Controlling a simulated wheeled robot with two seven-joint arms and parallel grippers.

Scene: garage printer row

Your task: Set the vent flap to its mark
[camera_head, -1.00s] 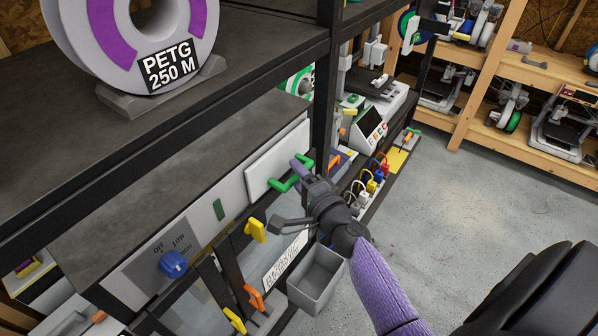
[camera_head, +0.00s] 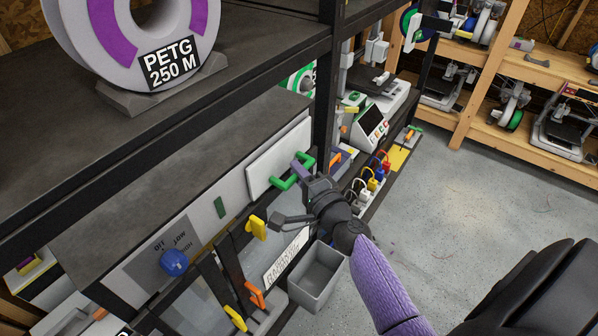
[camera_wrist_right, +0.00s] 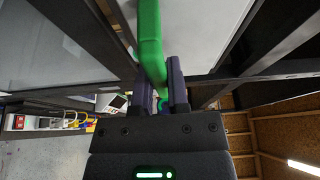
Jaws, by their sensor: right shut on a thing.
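A white flap panel (camera_head: 268,158) with a green handle (camera_head: 281,184) is on the front of the grey-topped enclosure, beside the black shelf post. My right gripper (camera_head: 303,172) is shut on the green handle. In the right wrist view, the green handle (camera_wrist_right: 151,40) runs down between the two dark fingers (camera_wrist_right: 162,95). The fingers and wrist hide part of the handle. My left gripper is not in view.
A grey bin (camera_head: 318,278) hangs below my right wrist. Shelf edges and a black post (camera_head: 326,90) are close. The floor (camera_head: 480,215) to the right is open.

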